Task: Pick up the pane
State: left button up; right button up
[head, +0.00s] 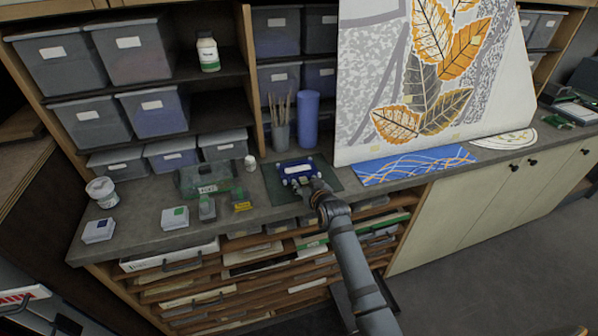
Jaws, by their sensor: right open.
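A small blue piece with a pale strip across it, which looks like the pane (296,165), lies on a dark green mat (277,193) on the grey counter. My right gripper (299,181) is open at its front edge, with the arm reaching in from below. The fingertips overlap the near edge of the blue piece in the head view. I cannot tell whether they touch it. My left gripper is not in view.
A blue cylinder (308,118) and a brush cup (279,133) stand behind the mat. A green toolbox (205,180) and small jars stand to the left. A blue patterned sheet (415,164) and a large leaf print (370,80) are at right.

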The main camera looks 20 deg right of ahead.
jog(key=shift+s+r, duration=0.1)
jog(key=shift+s, duration=0.05)
jog(key=shift+c, duration=1.1)
grip_shut()
jog(key=shift+r, duration=0.1)
